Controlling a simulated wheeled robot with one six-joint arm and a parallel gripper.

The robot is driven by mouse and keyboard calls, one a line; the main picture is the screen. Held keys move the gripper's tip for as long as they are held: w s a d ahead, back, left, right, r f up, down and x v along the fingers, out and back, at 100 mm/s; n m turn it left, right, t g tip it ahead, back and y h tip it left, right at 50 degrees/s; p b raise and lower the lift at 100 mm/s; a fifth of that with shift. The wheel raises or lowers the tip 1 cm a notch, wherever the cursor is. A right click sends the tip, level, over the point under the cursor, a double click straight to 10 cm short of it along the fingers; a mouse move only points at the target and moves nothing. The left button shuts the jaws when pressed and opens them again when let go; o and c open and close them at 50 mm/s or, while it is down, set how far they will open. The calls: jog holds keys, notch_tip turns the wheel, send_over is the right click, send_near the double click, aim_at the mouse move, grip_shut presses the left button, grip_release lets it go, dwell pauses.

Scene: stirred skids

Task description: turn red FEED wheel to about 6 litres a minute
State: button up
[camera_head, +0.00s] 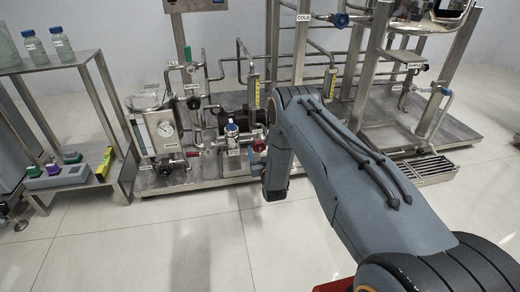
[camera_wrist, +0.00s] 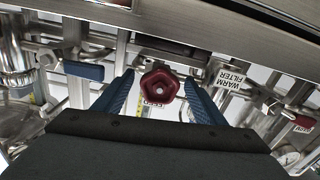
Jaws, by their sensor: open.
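A dark red hand wheel (camera_wrist: 159,86) shows in the wrist view, facing me between the two blue fingers of my gripper (camera_wrist: 159,78). The fingers are spread, one on each side of the wheel, with gaps to it. I cannot tell whether the tips reach its depth. A small label (camera_wrist: 153,102) below the wheel is partly hidden and unreadable. A yellow scale strip (camera_wrist: 145,111) shows behind; its reading is not legible.
In the wrist view, a blue handle (camera_wrist: 83,71) is left of my gripper, a WARM FILTER label (camera_wrist: 229,77) right, and a red handle (camera_wrist: 303,121) far right. A steel beam (camera_wrist: 200,18) crosses above. In the head view the floor (camera_head: 190,240) before the skid is clear.

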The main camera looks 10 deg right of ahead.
jog(key=s+p, duration=0.3)
jog(key=s, duration=0.4)
dwell(0.3)
